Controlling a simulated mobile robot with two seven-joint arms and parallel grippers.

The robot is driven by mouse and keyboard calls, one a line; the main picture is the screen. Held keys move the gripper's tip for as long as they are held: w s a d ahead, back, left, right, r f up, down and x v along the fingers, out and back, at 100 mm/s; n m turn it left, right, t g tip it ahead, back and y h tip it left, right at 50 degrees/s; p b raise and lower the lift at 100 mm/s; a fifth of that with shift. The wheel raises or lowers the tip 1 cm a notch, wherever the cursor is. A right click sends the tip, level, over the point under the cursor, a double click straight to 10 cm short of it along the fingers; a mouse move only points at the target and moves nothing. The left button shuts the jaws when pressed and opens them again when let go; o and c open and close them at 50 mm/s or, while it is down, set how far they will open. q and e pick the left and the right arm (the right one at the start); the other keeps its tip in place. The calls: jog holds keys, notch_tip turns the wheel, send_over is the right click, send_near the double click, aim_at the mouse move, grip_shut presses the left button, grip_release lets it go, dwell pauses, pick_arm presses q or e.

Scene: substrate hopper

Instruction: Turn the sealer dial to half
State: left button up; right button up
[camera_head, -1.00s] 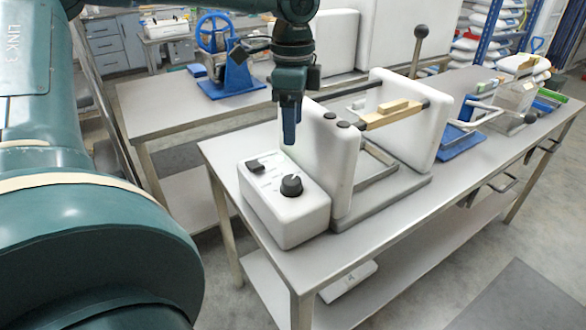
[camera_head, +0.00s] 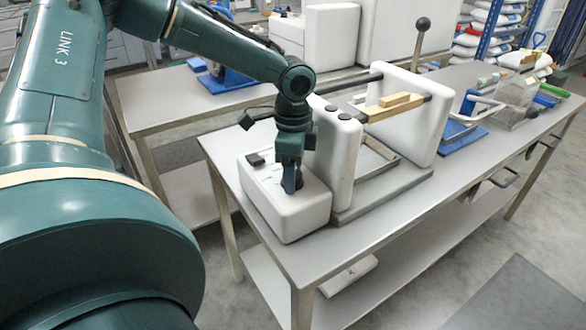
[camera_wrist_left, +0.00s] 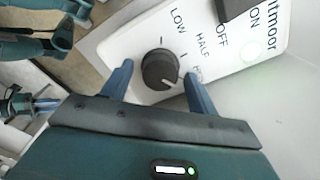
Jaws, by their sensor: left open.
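The sealer's white control box (camera_head: 290,215) sits at the near left end of the steel table. In the left wrist view, its round black dial (camera_wrist_left: 160,70) shows with LOW, HALF and a third, partly hidden label printed beside it. The white pointer line aims to the lower right, away from HALF and toward the partly hidden label. My left gripper (camera_head: 291,188) is down over the box. Its blue fingers (camera_wrist_left: 160,85) are open, one on each side of the dial; contact is not clear. In the head view the gripper largely hides the dial.
A black switch (camera_head: 256,159) marked ON and OFF is on the same box. The sealer's white upright housing (camera_head: 335,155) stands close to the right of the gripper. A wooden-handled bar (camera_head: 393,108) and another white panel (camera_head: 420,115) are farther right.

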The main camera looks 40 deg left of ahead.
pick_arm(q)
jog(key=shift+c, duration=0.5)
jog(key=c, duration=0.9)
pick_arm(e)
jog(key=shift+s+f, duration=0.1)
jog(key=shift+f, duration=0.1)
pick_arm(q)
jog(key=shift+n, duration=0.3)
pick_arm(e)
jog(key=shift+r, duration=0.1)
pick_arm(q)
jog(key=shift+r+n+p, duration=0.1)
jog(key=shift+n+p, duration=0.25)
jog(key=shift+n, duration=0.55)
jog(key=n, duration=0.2)
jog(key=shift+n, duration=0.3)
jog(key=n, duration=0.3)
jog(key=shift+n, duration=0.3)
jog(key=shift+a+n, duration=0.1)
jog(key=shift+n, duration=1.4)
pick_arm(e)
jog(key=shift+d+r, duration=0.1)
jog(key=shift+d, duration=0.15)
